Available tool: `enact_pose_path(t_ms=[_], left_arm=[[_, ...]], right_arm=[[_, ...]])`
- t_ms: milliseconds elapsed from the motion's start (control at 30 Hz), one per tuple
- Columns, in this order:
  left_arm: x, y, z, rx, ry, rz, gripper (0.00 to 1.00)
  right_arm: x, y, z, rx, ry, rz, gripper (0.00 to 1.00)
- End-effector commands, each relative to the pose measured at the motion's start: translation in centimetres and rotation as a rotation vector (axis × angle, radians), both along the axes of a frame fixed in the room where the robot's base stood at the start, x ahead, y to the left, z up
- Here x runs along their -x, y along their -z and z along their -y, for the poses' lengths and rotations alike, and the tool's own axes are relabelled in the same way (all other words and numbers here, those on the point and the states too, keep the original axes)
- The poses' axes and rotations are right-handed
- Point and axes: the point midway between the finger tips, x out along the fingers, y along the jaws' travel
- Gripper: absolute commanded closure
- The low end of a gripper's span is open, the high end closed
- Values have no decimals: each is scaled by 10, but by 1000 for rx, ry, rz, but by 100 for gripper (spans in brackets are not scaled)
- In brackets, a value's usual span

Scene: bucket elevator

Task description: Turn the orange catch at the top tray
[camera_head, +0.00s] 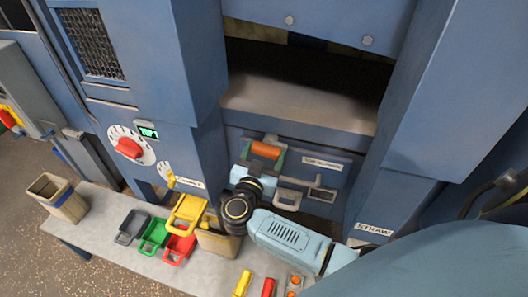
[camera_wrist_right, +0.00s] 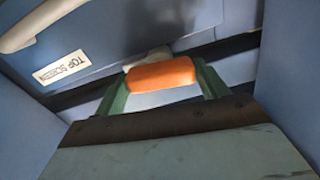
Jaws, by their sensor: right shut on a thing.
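The orange catch (camera_head: 265,150) is a short rounded bar on the blue front below the dark opening, left of the "TOP SCREEN" label (camera_head: 322,164). It also shows in the right wrist view (camera_wrist_right: 162,74). My right gripper (camera_head: 262,154) has its green fingers at the two ends of the bar and is shut on it. Its wrist is in front of and below the catch and hides part of the panel. The top tray's front (camera_head: 336,148) shows around the label. My left gripper is not in view.
A pale handle (camera_head: 288,198) and a grey bracket sit just right of my wrist. A low bench (camera_head: 100,236) holds grey, green and red trays (camera_head: 180,248), a yellow tray (camera_head: 187,212) and small coloured pieces. A tan bin (camera_head: 56,198) stands at left. Blue housings flank the panel.

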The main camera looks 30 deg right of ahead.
Motion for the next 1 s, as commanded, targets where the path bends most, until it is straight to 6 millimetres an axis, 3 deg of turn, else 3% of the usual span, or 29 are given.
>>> enact_pose_path(t_ms=[300,1000], left_arm=[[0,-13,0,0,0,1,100],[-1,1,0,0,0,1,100]], right_arm=[[1,1,-2,-186,2,207,50],[1,3,-1,-617,3,714,50]])
